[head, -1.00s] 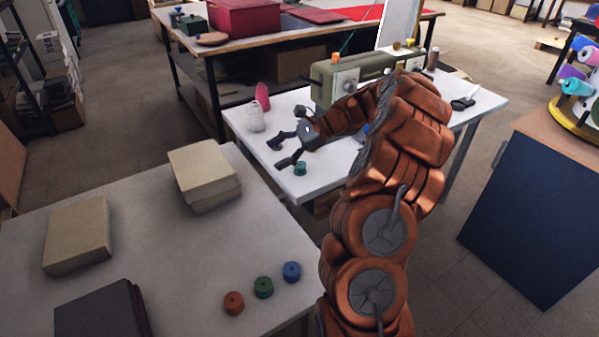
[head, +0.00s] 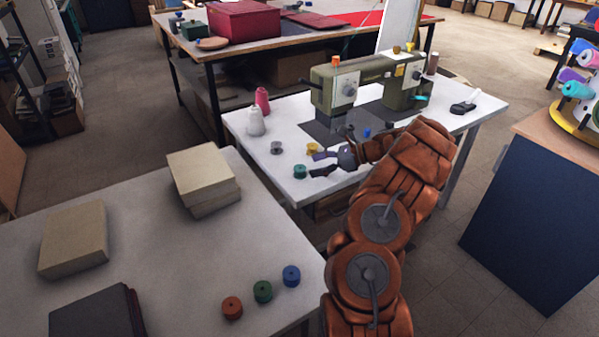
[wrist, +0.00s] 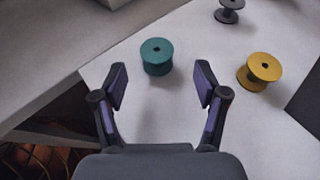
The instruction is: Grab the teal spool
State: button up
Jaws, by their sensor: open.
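The teal spool (head: 300,171) stands upright near the front left edge of the white sewing table (head: 240,124). In the wrist view the teal spool (wrist: 157,56) lies ahead of my gripper (wrist: 161,85), roughly centred and just beyond the fingertips. My gripper (head: 318,164) is open and empty, with its fingers pointing left toward the spool in the head view. The spool is not between the fingers.
A yellow spool (wrist: 259,71) stands right of my gripper, and a dark grey spool (wrist: 230,10) is farther back. A sewing machine (head: 370,80) and two thread cones, white (head: 255,122) and pink (head: 262,101), stand behind. A nearer table (head: 140,225) holds stacked blocks and several spools.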

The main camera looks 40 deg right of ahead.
aim_at(302, 168)
jog(key=shift+p+x, duration=0.35)
jog(key=shift+x, duration=2)
jog(key=shift+s+a+r, duration=0.1)
jog(key=shift+a+r, duration=0.05)
jog(key=c, duration=0.9)
